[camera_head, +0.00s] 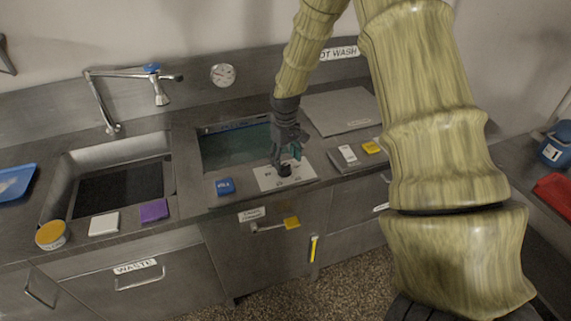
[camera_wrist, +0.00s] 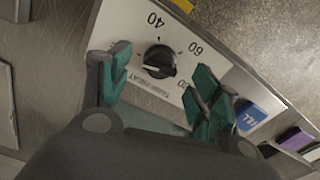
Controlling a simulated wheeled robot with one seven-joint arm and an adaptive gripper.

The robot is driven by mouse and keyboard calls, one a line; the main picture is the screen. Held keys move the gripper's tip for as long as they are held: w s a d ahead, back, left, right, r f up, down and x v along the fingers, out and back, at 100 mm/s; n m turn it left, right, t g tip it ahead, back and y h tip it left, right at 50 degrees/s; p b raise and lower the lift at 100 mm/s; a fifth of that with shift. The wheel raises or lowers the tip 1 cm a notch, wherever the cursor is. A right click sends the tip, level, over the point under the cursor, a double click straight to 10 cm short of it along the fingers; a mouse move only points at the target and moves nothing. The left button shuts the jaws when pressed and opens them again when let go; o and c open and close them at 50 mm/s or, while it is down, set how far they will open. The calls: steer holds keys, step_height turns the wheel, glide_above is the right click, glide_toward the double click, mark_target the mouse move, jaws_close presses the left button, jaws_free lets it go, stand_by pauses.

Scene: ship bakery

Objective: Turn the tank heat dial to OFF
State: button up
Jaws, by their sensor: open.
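The tank heat dial (camera_wrist: 159,61) is a round black knob on a white plate (camera_wrist: 128,22) in the wrist view. The plate reads 40, 60 and TANK HEAT; another number is partly hidden by a finger. A white mark shows at the knob's left, pointing toward the lower left; no OFF mark is readable. My gripper (camera_wrist: 160,84) is open, with green-tipped fingers on either side of the knob, and nothing between them is visibly gripped. In the head view, my gripper (camera_head: 287,158) is just above the dial (camera_head: 284,170), on its plate (camera_head: 265,178) at the counter's front.
A water-filled tank (camera_head: 235,149) lies behind the dial plate. A faucet (camera_head: 103,105) stands over the sink at left.

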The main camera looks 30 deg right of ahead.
mark_target(286, 167)
step_height(286, 167, up, 9)
steer(key=shift+f, duration=0.2)
steer(key=shift+s+f, duration=0.1)
stand_by(0.6)
